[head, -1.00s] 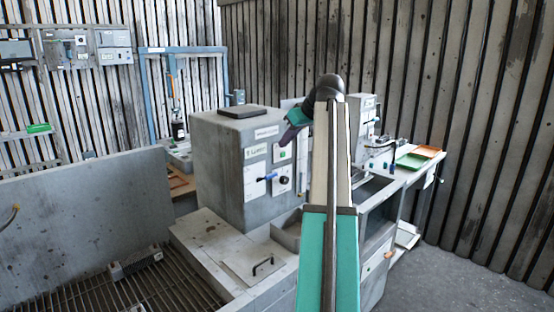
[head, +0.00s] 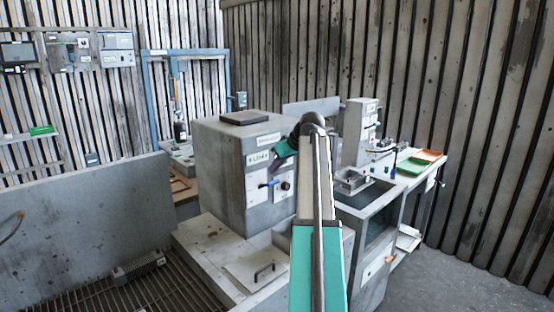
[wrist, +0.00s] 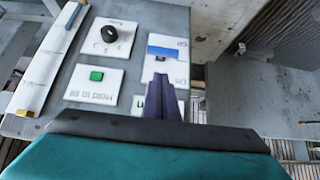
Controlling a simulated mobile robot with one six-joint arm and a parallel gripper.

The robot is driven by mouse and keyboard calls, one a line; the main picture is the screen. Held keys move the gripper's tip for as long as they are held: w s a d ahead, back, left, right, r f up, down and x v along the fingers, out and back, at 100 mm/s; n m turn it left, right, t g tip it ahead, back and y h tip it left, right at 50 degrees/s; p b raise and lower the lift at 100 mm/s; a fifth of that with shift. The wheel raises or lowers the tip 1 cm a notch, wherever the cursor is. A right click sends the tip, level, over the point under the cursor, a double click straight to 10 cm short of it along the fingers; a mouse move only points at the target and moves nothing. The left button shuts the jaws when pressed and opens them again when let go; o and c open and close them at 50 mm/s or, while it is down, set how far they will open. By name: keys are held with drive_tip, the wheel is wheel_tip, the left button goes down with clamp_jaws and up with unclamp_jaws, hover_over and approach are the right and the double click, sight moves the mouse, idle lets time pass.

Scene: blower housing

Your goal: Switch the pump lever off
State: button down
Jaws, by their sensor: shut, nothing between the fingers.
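A blue lever (head: 269,184) sits on a white plate on the front of a grey cabinet (head: 220,170). In the wrist view the blue lever (wrist: 162,52) lies as a horizontal bar across its plate, with small marks too blurred to read. My gripper (head: 273,167) is just in front of the cabinet's face, above the lever in the head view. In the wrist view its dark purple fingers (wrist: 170,92) are shut and empty, pointing at the lever plate. Whether they touch the plate I cannot tell. The fingers hide part of a label.
A black knob (wrist: 111,33) and a green button (wrist: 96,76) sit on neighbouring plates. A long white bar with coloured ends (wrist: 50,60) runs along the panel's left side in the wrist view. A bench with green and orange trays (head: 428,156) stands to the right.

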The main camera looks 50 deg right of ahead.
sight(267, 184)
drive_tip(key=shift+s+f+p, duration=0.2)
drive_tip(key=shift+f+p, duration=0.2)
drive_tip(key=shift+f, duration=1.1)
drive_tip(key=shift+a+f, duration=0.1)
drive_tip(key=shift+a, duration=0.05)
drive_tip(key=shift+a+f+b, duration=0.15)
drive_tip(key=shift+b, duration=0.35)
